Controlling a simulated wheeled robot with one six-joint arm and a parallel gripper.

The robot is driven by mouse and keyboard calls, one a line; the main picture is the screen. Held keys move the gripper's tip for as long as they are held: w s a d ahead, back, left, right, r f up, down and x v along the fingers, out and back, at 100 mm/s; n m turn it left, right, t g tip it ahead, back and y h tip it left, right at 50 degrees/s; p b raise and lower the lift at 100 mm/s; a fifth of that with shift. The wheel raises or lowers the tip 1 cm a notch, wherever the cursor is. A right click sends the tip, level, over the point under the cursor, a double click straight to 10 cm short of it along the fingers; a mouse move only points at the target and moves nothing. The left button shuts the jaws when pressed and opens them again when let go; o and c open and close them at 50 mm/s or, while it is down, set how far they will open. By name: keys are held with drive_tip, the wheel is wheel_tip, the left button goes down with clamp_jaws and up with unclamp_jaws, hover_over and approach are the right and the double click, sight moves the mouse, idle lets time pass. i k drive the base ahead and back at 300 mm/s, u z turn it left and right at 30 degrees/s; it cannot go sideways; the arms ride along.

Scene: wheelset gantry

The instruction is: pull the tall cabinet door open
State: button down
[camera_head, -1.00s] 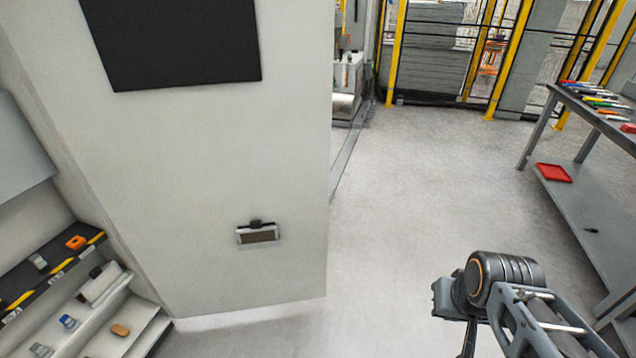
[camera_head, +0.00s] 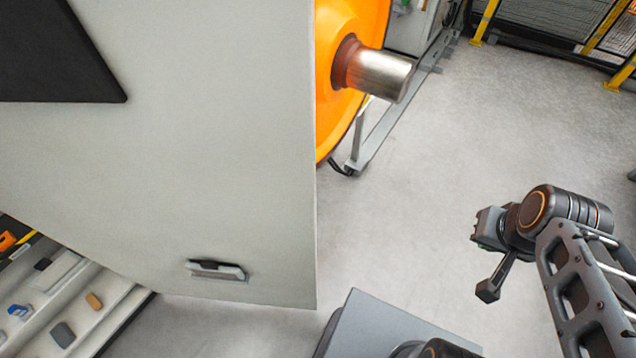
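A tall, pale grey cabinet panel (camera_head: 230,150) fills the left half of the head view; I take it for the door. It has a dark rectangle (camera_head: 60,60) high up and a small dark and silver handle (camera_head: 217,270) near its lower edge. My gripper (camera_head: 488,290) seems to be the dark end of the arm at the lower right. It is well to the right of the handle and apart from the panel. Its fingers are too small and dark to tell open from shut.
At the lower left are pale shelves (camera_head: 105,305) with small coloured objects. An orange wheel (camera_head: 345,20) with a metal axle end (camera_head: 385,75) shows beyond the panel's right edge. Yellow fence posts (camera_head: 485,22) stand at the back. Grey floor (camera_head: 450,140) is clear in the middle.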

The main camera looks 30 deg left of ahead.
sight(146, 139)
drive_tip(key=i, duration=1.5)
drive_tip(key=u, duration=4.35)
